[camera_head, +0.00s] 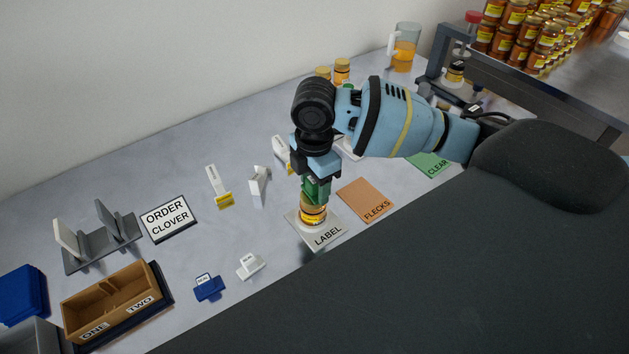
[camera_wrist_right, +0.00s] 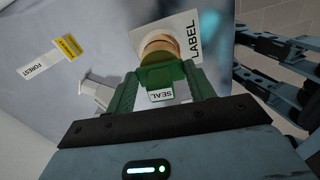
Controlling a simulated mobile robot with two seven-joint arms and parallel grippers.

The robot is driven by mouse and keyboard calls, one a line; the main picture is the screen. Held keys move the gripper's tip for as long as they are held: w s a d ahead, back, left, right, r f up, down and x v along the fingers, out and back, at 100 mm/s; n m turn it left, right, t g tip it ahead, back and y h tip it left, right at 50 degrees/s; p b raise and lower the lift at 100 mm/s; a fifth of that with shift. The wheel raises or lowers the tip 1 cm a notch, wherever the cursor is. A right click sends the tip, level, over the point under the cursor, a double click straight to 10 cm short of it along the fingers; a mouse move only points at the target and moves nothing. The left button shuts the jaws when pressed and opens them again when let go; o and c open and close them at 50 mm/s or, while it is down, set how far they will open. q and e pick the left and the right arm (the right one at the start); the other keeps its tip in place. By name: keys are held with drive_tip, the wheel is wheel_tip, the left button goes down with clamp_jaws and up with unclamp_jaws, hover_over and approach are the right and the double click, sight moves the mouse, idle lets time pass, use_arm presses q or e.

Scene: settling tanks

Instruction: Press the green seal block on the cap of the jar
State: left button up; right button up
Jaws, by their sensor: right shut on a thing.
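The jar (camera_head: 313,217), amber with a yellow label, stands upright on the white mat marked LABEL (camera_head: 327,236). In the right wrist view the jar (camera_wrist_right: 158,46) shows beyond the block, partly covered by it. My right gripper (camera_head: 316,184) points down directly above the jar and is shut on the green seal block (camera_wrist_right: 158,76). The block has a white SEAL tag. It is at the jar's cap; I cannot tell whether it touches or sits slightly above, since the cap is mostly hidden. My left gripper is not in view.
An orange FLECKS mat (camera_head: 366,200) lies right of the jar, and a green CLEAR mat (camera_head: 432,163) farther right. An ORDER CLOVER sign (camera_head: 168,218), a wooden ONE/TWO tray (camera_head: 112,302) and small stamps (camera_head: 208,287) are left. A pitcher (camera_head: 403,47) stands behind.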

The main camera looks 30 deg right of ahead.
drive_tip(key=shift+f, duration=0.4)
idle(1.4)
drive_tip(key=shift+r, duration=0.1)
drive_tip(key=shift+r, duration=2.95)
drive_tip(key=shift+f, duration=0.1)
